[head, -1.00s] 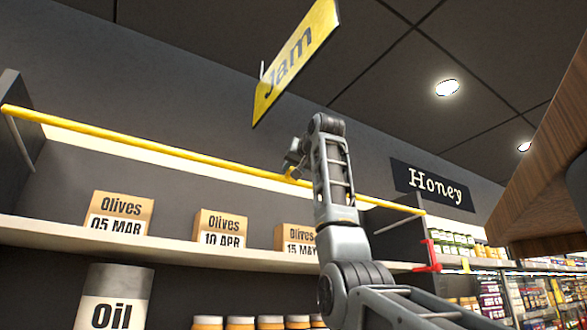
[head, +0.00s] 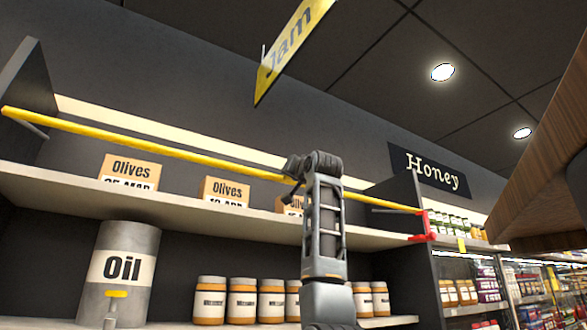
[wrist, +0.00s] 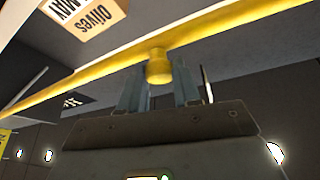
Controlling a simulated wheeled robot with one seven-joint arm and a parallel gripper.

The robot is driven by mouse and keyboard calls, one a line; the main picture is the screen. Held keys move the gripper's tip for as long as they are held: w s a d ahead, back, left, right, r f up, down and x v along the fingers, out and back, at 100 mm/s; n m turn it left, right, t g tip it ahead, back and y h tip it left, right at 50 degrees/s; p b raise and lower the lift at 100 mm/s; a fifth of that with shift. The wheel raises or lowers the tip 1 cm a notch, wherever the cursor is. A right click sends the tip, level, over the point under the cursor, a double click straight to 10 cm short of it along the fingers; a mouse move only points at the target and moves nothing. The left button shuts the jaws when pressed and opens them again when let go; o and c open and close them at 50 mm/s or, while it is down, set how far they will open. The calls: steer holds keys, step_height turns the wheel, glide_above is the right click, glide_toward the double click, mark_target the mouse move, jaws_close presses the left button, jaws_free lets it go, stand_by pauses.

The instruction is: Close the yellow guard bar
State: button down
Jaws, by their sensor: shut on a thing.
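The yellow guard bar (head: 160,142) spans the shelf front, above the olive boxes. A short grey arm joins it to the side panel at each end. Its right end is close to the top of a red bracket (head: 430,228); I cannot tell whether they touch. My gripper (head: 297,178) is at the bar, right of its middle, and my arm hides part of the shelf behind. In the wrist view the bar (wrist: 235,32) crosses above the fingers, and its yellow knob (wrist: 158,70) sits between the fingers of my gripper (wrist: 158,88), which is shut on it.
Boxes of olives (head: 128,172) stand on the shelf (head: 70,192) behind the bar. Below are an oil drum (head: 120,262) with a yellow tap and several jars (head: 242,300). A jam sign (head: 290,50) hangs above. A wooden panel (head: 545,160) juts in at right.

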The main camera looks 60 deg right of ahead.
step_height(320, 180, down, 6)
steer(key=w+d+b, duration=0.1)
steer(key=shift+w+b, duration=0.35)
steer(key=shift+d+f, duration=0.15)
steer(key=shift+f, duration=0.05)
steer(key=c, duration=1)
jaws_free()
steer(key=shift+w, duration=0.1)
steer(key=shift+o, duration=1.1)
steer(key=shift+r, duration=0.2)
steer(key=b+v, duration=0.2)
steer(key=v, duration=0.6)
steer(key=shift+f, duration=0.15)
